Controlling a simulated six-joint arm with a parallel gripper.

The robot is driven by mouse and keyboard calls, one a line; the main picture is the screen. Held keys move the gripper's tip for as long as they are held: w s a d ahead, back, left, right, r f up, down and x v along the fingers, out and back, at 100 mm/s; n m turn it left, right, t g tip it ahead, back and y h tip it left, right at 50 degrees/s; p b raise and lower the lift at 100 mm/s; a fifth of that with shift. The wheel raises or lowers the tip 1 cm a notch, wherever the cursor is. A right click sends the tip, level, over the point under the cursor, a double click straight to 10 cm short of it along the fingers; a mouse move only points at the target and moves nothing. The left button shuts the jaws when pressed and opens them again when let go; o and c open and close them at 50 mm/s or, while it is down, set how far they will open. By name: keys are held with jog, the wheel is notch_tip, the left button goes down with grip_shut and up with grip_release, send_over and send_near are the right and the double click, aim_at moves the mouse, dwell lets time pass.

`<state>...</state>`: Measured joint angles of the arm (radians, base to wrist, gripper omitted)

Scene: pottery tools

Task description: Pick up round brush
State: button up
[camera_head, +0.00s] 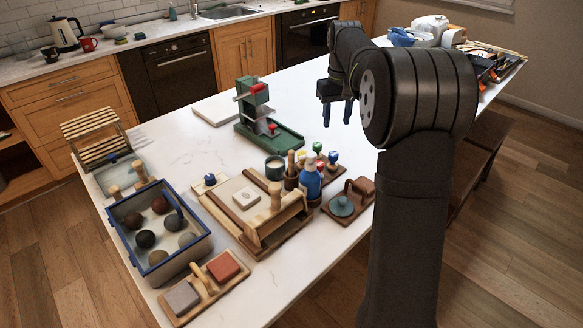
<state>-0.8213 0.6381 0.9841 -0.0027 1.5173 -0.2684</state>
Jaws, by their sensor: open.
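I cannot pick out a round brush for certain. A small dark brown holder (291,182) with a wooden handle-like piece standing in it is on the white island, but I cannot tell whether that piece is the brush. My gripper (337,113) hangs over the island with its fingers pointing down. It is open, with nothing visible between the fingers. It is above and to the right of the holder in the picture, well apart from it. My arm covers part of the right side of the island.
A green press (272,138) stands mid-island. A blue bottle (309,182) and a wooden box frame (262,226) crowd the front, beside a blue-rimmed bin (172,262) of round balls. A dark tool tray (492,65) lies at the far right. Bare countertop shows behind the press.

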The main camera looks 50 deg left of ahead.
aim_at(290, 152)
jog(key=s+a+r+n, duration=0.2)
jog(key=s+r, duration=0.1)
jog(key=s, duration=0.4)
jog(key=s+a+r+n, duration=0.2)
jog(key=s+r, duration=0.1)
jog(key=s, duration=0.4)
jog(key=f, duration=1.1)
jog(key=shift+w+f, duration=0.2)
jog(key=shift+f, duration=0.2)
jog(key=f, duration=0.5)
jog(key=shift+w+d+f, duration=0.15)
jog(key=shift+w+f, duration=0.1)
jog(key=shift+f, duration=0.05)
jog(key=c, duration=0.9)
